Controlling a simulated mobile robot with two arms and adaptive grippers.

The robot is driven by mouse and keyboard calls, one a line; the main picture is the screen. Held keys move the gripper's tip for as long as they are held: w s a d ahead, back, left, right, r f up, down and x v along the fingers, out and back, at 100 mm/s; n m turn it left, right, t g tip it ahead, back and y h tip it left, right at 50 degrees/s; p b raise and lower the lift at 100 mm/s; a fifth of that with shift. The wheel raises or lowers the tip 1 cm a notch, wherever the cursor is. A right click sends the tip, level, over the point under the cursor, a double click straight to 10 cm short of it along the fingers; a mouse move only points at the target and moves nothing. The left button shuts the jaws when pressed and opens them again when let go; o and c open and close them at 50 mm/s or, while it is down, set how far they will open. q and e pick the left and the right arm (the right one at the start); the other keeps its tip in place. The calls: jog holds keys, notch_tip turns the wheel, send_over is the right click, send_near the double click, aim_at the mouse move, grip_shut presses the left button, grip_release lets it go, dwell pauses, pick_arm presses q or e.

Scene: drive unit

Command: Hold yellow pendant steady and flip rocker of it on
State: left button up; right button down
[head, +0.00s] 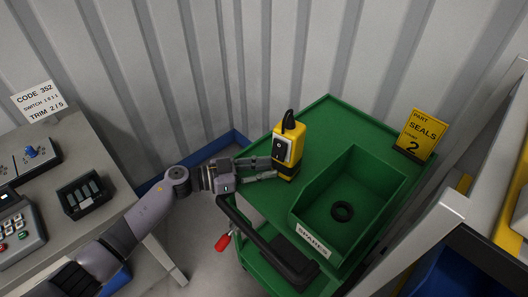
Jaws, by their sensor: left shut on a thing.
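The yellow pendant (291,145) stands upright on the green cart (330,113), near its left edge. It has a black top and a pale front panel with a dark spot that may be the rocker (279,146); its setting is too small to tell. My left gripper (275,169) reaches in from the left and is shut on the lower part of the pendant. The cart stands under the pendant's base. My right gripper is not in view.
The cart's black handle (262,243) runs below my left gripper. A grey bench (98,170) with control boxes is at left.

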pick_arm(q)
grip_shut()
jog(key=shift+c, duration=1.3)
grip_release()
jog(key=o, duration=1.5)
